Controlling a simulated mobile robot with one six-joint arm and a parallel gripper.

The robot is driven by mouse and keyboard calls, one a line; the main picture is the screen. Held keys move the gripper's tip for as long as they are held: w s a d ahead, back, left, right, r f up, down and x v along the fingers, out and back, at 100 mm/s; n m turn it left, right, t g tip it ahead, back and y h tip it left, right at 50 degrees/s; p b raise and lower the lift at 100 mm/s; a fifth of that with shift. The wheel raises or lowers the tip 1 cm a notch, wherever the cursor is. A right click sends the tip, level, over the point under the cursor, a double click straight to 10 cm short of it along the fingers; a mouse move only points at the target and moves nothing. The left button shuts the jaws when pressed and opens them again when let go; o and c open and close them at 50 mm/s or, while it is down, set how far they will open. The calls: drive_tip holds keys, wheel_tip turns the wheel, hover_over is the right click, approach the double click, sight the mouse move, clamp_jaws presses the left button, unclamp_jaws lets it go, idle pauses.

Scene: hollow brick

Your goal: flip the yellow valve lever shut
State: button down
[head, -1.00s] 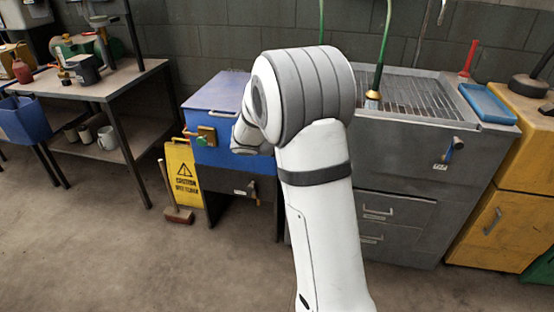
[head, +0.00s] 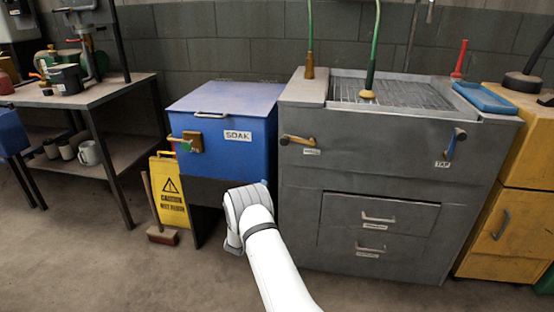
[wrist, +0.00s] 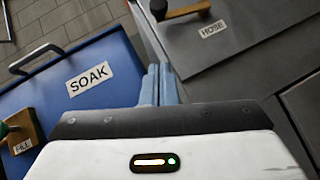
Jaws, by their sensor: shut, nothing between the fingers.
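A yellow-brown lever (head: 298,140) sits on the upper left of the grey sink cabinet's front, above a small label. It points roughly sideways from a dark pivot.
The blue SOAK tank (head: 225,108) stands left, with a green-knobbed FILL valve (head: 190,142). A blue-handled TAP lever (head: 452,144) is on the cabinet's right. A yellow caution sign (head: 170,192) and a broom (head: 160,235) stand lower left. The floor in front is clear.

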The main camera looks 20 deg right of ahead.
drive_tip(key=shift+r, duration=0.15)
drive_tip(key=s+r+b+x, duration=0.1)
drive_tip(key=s+b+x, duration=0.1)
drive_tip(key=x, duration=1)
drive_tip(key=shift+r+b, duration=0.65)
drive_tip(key=shift+w+d, duration=0.1)
drive_tip(key=shift+d, duration=0.05)
